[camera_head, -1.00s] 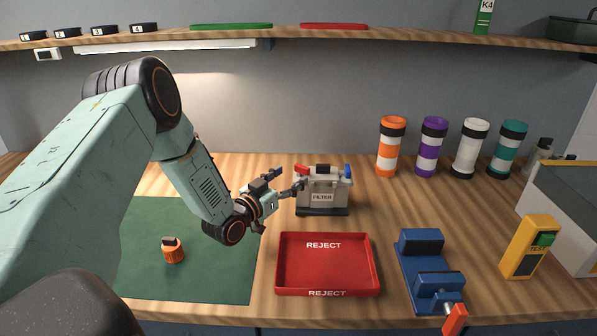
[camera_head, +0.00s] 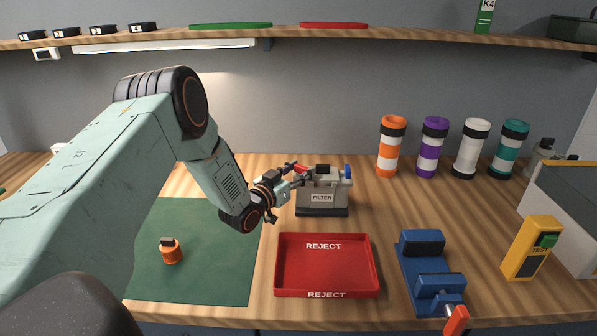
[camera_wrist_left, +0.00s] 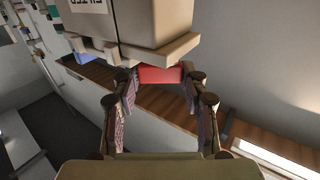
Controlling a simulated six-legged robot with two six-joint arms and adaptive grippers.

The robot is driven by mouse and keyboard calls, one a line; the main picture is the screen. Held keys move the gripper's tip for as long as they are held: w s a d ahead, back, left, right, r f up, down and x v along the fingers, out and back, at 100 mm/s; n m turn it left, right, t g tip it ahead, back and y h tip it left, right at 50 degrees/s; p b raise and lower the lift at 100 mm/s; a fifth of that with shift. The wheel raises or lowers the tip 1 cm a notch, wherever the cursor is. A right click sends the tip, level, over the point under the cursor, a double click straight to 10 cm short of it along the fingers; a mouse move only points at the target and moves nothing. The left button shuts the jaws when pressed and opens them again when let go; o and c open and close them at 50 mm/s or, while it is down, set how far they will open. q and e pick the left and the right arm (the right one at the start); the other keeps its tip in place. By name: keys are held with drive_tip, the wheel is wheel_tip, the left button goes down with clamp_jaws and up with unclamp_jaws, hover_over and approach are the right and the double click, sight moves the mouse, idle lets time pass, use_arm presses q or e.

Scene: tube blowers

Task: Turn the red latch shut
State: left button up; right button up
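The grey filter box (camera_head: 322,196) stands on the table behind the red tray, with a label reading FILTER. Its red latch (camera_head: 301,168) is at its upper left and a blue latch (camera_head: 348,171) is at its upper right. My left gripper (camera_head: 299,171) is at the box's upper left corner and partly covers the red latch. In the left wrist view, the red latch (camera_wrist_left: 160,76) lies between the tips of my spread fingers, just under the filter box (camera_wrist_left: 150,25). I cannot tell if the fingertips touch it. My right gripper is out of view.
A red REJECT tray (camera_head: 327,265) lies in front of the box. An orange-and-black part (camera_head: 171,252) sits on the green mat (camera_head: 205,285). A blue fixture (camera_head: 425,265) and yellow tester (camera_head: 531,248) stand at right. Several striped tubes (camera_head: 430,158) stand behind.

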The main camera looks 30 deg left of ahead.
use_arm(q)
drive_tip(key=c, duration=0.6)
drive_tip(key=shift+d+n+y, duration=0.1)
drive_tip(key=shift+n+y, duration=0.2)
drive_tip(key=shift+y, duration=0.2)
drive_tip(key=n+y+b, duration=0.1)
drive_tip(key=y, duration=0.1)
drive_tip(key=n+y, duration=0.1)
drive_tip(key=shift+w+d+y+b, duration=0.2)
drive_tip(key=shift+y+b, duration=0.2)
drive_tip(key=shift+w+r+n+g+y+b, duration=0.15)
drive_tip(key=shift+n+g+y+b, duration=0.45)
drive_tip(key=shift+n+y, duration=0.65)
drive_tip(key=shift+w+r+n+g+y+b, duration=0.1)
drive_tip(key=shift+n+g+y+b, duration=0.65)
drive_tip(key=shift+y, duration=0.8)
drive_tip(key=shift+n+y, duration=0.3)
